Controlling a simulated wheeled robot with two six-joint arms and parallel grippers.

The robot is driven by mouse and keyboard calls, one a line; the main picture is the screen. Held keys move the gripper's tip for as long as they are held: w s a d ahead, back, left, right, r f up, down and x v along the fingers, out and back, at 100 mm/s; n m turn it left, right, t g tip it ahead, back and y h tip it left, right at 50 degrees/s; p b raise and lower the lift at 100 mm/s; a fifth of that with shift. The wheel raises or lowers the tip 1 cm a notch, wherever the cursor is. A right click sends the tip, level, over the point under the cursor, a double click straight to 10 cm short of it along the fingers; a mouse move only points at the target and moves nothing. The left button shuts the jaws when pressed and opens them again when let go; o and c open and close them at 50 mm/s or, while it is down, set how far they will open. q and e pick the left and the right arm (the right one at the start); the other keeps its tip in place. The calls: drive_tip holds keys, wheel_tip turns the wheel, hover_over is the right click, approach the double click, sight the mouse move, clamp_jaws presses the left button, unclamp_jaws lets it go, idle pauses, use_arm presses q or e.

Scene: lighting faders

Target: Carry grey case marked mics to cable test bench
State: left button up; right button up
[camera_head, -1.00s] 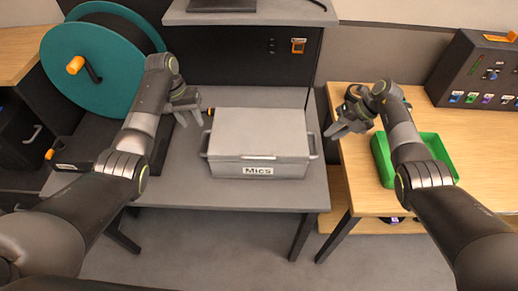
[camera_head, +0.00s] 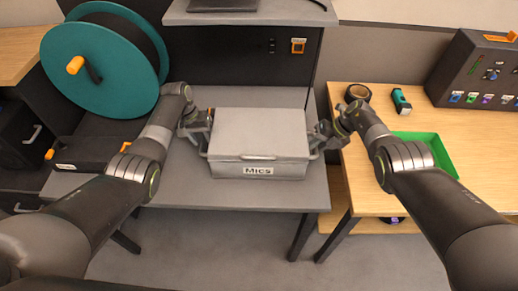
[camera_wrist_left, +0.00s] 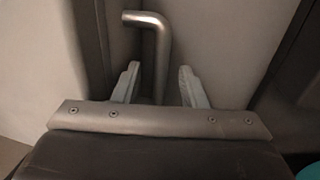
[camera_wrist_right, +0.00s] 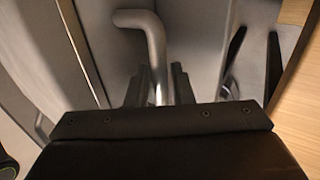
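The grey case marked Mics (camera_head: 262,135) sits closed on a grey table, its label facing me. My left gripper (camera_head: 203,136) is at the case's left handle. In the left wrist view that bent metal handle (camera_wrist_left: 160,50) stands between the open fingers (camera_wrist_left: 160,88), with gaps on both sides. My right gripper (camera_head: 318,137) is at the right handle. In the right wrist view this handle (camera_wrist_right: 155,45) runs between the fingers (camera_wrist_right: 160,88), which are close on both sides; whether they press on it is unclear.
The grey table (camera_head: 235,196) is bare in front of the case. A teal cable reel (camera_head: 85,70) stands at left. On the wooden bench (camera_head: 460,150) at right are a green tray (camera_head: 425,148), a tape roll (camera_head: 357,93), a small teal-and-black device (camera_head: 401,101) and a fader panel (camera_head: 480,75).

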use_arm(q)
drive_tip(key=shift+c, duration=0.2)
use_arm(e)
drive_tip(key=shift+c, duration=0.3)
use_arm(q)
drive_tip(key=c, duration=0.5)
use_arm(e)
clamp_jaws()
use_arm(q)
clamp_jaws()
drive_tip(key=shift+w+r, duration=0.15)
drive_tip(key=shift+w, duration=0.05)
use_arm(e)
drive_tip(key=shift+w+r, duration=0.1)
